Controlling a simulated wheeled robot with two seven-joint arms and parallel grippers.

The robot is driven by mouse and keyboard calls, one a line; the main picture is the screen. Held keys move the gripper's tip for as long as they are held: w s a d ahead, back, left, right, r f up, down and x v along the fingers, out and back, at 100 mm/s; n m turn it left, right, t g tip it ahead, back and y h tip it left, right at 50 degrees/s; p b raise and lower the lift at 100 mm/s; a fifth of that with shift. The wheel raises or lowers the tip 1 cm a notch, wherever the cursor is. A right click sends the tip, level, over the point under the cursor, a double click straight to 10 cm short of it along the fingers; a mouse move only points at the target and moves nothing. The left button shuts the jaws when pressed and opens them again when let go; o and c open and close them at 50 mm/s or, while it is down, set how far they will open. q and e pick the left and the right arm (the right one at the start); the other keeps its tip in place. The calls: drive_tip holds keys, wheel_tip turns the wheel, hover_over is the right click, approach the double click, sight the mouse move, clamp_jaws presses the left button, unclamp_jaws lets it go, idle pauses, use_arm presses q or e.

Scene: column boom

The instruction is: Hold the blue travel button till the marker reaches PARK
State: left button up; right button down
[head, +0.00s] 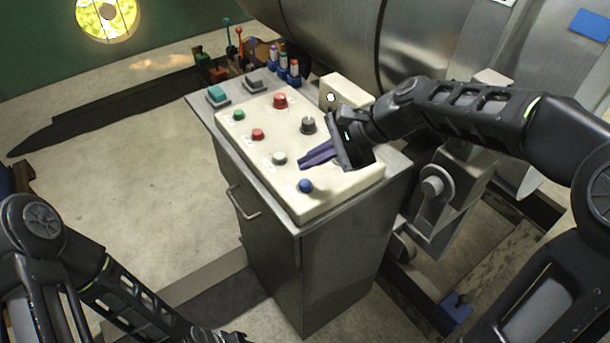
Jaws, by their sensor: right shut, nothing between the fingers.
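The blue travel button (306,186) sits at the near end of the cream control panel (345,187), on top of a grey metal cabinet. My right gripper (302,163) reaches in from the right over the panel. Its purple fingers are shut and empty. Their tips are a little above and beyond the blue button in the picture, close to the grey-white button (279,158); I cannot tell whether they touch the panel. The marker and the PARK label cannot be made out. My left arm is at the lower left; its gripper is not clearly visible.
The panel also has a green button (239,115), red buttons (258,134) and a black knob (308,124). Teal (217,95) and grey switches stand behind it, near several small bottles. A large metal tank (330,40) stands behind. The floor left of the cabinet (300,270) is clear.

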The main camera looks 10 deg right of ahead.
drive_tip(key=shift+r+p, duration=0.85)
drive_tip(key=shift+r, duration=0.6)
drive_tip(key=shift+f, duration=0.1)
